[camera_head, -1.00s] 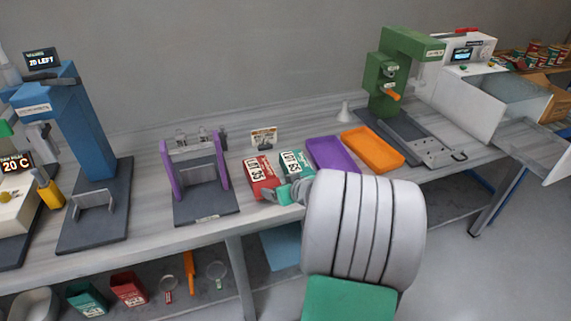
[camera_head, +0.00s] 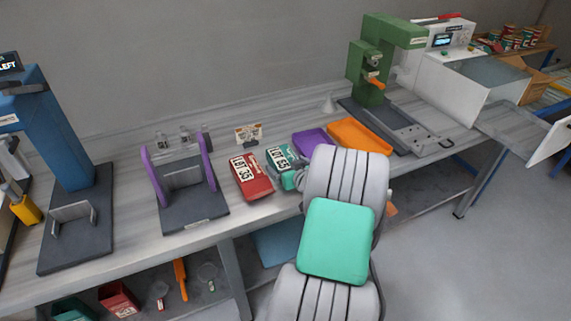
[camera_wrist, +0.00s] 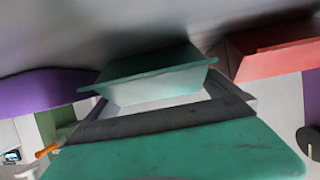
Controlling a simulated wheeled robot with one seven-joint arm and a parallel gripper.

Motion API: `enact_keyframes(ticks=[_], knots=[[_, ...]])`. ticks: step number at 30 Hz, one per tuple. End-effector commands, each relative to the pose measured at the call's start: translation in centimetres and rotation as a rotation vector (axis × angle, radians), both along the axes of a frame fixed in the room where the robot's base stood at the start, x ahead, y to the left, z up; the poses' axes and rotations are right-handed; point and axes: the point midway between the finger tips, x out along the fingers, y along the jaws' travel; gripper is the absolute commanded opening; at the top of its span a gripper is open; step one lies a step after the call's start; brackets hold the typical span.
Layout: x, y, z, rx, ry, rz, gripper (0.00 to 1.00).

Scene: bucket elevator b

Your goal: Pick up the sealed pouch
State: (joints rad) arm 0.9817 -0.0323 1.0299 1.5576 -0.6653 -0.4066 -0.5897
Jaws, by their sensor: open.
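Two labelled packs lie side by side on the bench in the head view: a red pack marked LOT 35 (camera_head: 251,177) and a teal pack (camera_head: 281,158) marked LOT 65 or similar. I cannot tell from the pictures which is the sealed pouch. In the wrist view the teal pack (camera_wrist: 155,75) is straight ahead of my gripper (camera_wrist: 165,100), between its open fingers. The red pack (camera_wrist: 275,55) is at the upper right there. In the head view my arm hides most of my gripper, beside the teal pack's right side. Contact cannot be told.
A purple tray (camera_head: 311,140) and an orange tray (camera_head: 360,136) lie right of the packs. A purple-sided fixture (camera_head: 185,190) stands left, a small sign (camera_head: 248,134) behind. A green press (camera_head: 374,65) stands at the back right. Bench shows bare along the front edge.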

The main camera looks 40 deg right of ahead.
Motion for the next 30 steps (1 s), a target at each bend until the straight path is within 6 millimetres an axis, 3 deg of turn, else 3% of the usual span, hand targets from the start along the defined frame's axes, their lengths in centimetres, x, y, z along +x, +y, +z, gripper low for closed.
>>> enact_keyframes(ticks=[3, 10, 26, 30], knots=[[1.41, -0.48, -0.54, -0.001, 0.0, 0.0, 1.0], [1.51, -0.75, -0.67, -0.001, 0.0, -0.004, 1.0], [1.49, -0.74, -0.65, -0.001, 0.0, -0.004, 0.57], [1.52, -0.78, -0.53, -0.002, -0.001, -0.004, 0.56]])
